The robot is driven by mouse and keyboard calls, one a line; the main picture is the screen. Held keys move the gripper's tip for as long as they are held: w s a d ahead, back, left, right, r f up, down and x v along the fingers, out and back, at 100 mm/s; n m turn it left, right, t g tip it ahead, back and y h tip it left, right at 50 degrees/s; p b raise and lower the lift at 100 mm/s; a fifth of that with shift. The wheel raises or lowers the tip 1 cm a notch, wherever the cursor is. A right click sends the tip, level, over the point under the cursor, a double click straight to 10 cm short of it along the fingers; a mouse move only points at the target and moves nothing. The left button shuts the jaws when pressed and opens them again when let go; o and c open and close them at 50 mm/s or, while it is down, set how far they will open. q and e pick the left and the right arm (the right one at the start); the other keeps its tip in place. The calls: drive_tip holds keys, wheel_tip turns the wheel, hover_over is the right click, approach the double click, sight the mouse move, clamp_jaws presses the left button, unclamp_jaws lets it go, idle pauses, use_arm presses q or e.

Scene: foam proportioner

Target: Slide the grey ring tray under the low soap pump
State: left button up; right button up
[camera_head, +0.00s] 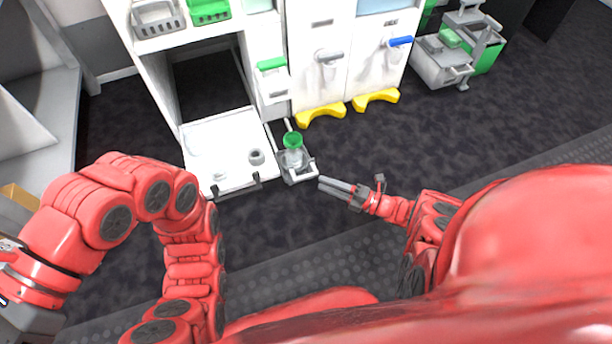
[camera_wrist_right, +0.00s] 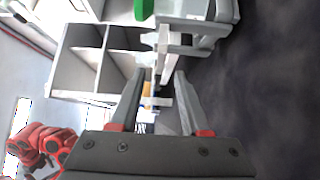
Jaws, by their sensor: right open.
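A grey tray (camera_head: 299,177) with a pale front handle (camera_head: 312,168) is pulled out on a rail near the floor. I take it to be the ring tray. A clear jar (camera_head: 291,158) with a green lid (camera_head: 293,139) stands in it. Behind it, a low dispenser with a green lever (camera_head: 271,64), likely the soap pump, is on the cabinet front. My right gripper (camera_head: 321,184) is open and empty, just right of the handle. In the right wrist view its fingers (camera_wrist_right: 160,76) point towards pale handle parts (camera_wrist_right: 162,45).
Grey-lever (camera_head: 328,55) and blue-lever (camera_head: 399,41) dispensers stand above yellow floor pieces (camera_head: 321,114). Dark floor right of the tray is clear.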

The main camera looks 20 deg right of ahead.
sight(309, 178)
drive_tip(key=b+x, duration=0.1)
drive_tip(key=x, duration=0.6)
drive_tip(key=shift+a+f, duration=0.1)
clamp_jaws()
idle(1.2)
